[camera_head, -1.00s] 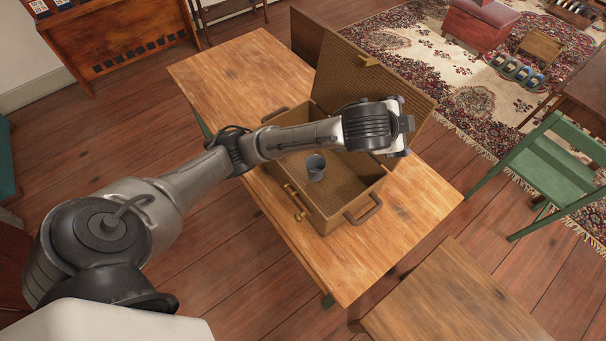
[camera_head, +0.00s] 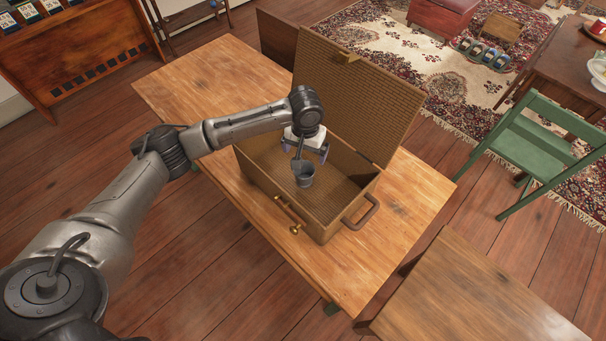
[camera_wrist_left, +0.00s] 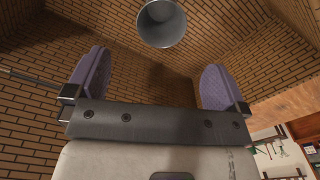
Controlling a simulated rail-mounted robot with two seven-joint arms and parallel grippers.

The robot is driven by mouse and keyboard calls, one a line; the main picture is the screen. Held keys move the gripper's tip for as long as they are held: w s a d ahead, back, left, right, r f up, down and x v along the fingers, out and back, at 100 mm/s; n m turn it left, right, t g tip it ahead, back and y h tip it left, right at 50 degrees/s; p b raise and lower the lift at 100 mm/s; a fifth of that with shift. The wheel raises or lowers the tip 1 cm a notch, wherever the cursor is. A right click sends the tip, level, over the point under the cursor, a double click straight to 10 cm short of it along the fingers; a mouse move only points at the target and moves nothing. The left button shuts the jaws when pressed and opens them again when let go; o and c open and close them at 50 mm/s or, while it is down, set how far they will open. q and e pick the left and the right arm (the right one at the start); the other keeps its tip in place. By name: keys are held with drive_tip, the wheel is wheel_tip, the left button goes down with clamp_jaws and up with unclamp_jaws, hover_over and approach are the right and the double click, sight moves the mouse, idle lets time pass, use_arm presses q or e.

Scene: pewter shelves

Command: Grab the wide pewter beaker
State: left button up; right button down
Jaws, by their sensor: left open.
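The pewter beaker (camera_head: 304,177) is a small grey cup standing upright inside the open wicker basket (camera_head: 361,192). In the left wrist view the beaker (camera_wrist_left: 162,24) shows at the top, past the fingertips and between their lines. My left gripper (camera_head: 304,150) hangs over the basket, just above and behind the beaker in the head view. In the left wrist view its two purple finger pads (camera_wrist_left: 153,82) are wide apart with nothing between them. The beaker is apart from both pads. My right gripper is not in view.
The basket's lid (camera_head: 362,95) stands open at the back, and its walls surround the beaker. The wooden table (camera_head: 190,95) is bare around the basket. A green chair (camera_head: 545,150) and another wooden table (camera_head: 465,290) stand to the right.

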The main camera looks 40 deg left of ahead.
sight(304, 169)
use_arm(q)
wheel_tip(304, 169, down, 8)
drive_tip(key=shift+r+b, duration=0.2)
drive_tip(key=shift+b, duration=0.4)
drive_tip(key=shift+a+f+b, duration=0.1)
drive_tip(key=shift+f+b, duration=0.6)
drive_tip(key=shift+f, duration=1.95)
drive_tip(key=c, duration=0.9)
drive_tip(key=shift+c, duration=0.9)
drive_tip(key=shift+r, duration=0.15)
